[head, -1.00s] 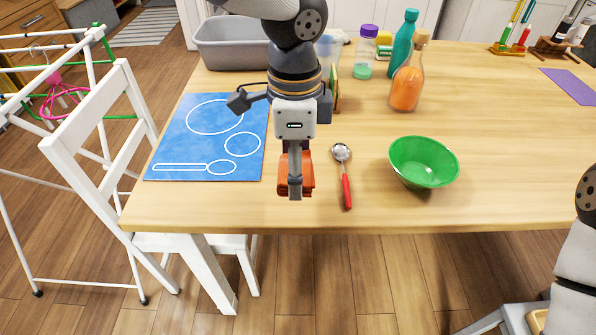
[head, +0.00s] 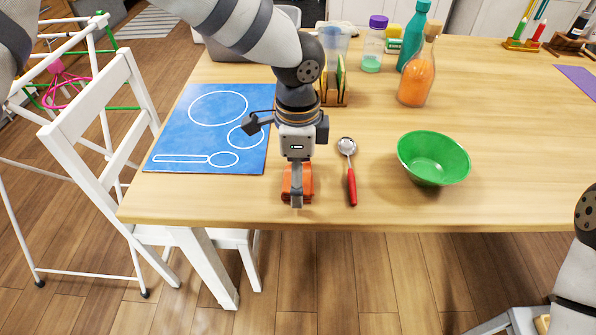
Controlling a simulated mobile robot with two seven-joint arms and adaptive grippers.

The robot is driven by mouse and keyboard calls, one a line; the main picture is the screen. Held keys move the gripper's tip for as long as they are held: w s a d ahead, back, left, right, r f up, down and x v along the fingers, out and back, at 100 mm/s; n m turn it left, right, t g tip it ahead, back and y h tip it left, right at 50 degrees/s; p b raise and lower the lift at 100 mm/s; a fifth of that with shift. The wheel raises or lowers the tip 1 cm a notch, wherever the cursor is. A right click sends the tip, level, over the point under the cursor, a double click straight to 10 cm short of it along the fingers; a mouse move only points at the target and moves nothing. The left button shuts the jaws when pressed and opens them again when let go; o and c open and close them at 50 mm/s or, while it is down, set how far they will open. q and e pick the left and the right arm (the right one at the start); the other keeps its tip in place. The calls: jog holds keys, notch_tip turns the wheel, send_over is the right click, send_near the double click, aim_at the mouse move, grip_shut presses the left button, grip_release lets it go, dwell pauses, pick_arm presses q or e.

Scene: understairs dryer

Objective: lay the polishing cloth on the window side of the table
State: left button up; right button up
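The polishing cloth appears to be the folded orange-brown piece (head: 306,184) near the table's front edge, left of the spoon. My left gripper (head: 297,196) points down over it, with a finger in front of the cloth and cloth showing on both sides. The gripper looks shut on the cloth, though the far finger is hidden. The cloth is at or just above the tabletop; I cannot tell whether it touches. The wooden table (head: 400,210) fills the middle of the view. My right gripper is out of view; only part of that arm shows at the right edge.
A blue mat with white outlines (head: 190,135) lies left of the gripper. A red-handled spoon (head: 350,180) and a green bowl (head: 434,160) are to the right. A holder (head: 340,92), an orange-filled bottle (head: 414,85) and other bottles stand behind. The front right tabletop is clear.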

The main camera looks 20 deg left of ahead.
pick_arm(q)
jog(key=shift+r, duration=0.1)
notch_tip(320, 180, up, 12)
jog(key=p, duration=0.1)
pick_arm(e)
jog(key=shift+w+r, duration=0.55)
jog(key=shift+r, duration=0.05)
pick_arm(q)
jog(key=shift+r, duration=0.1)
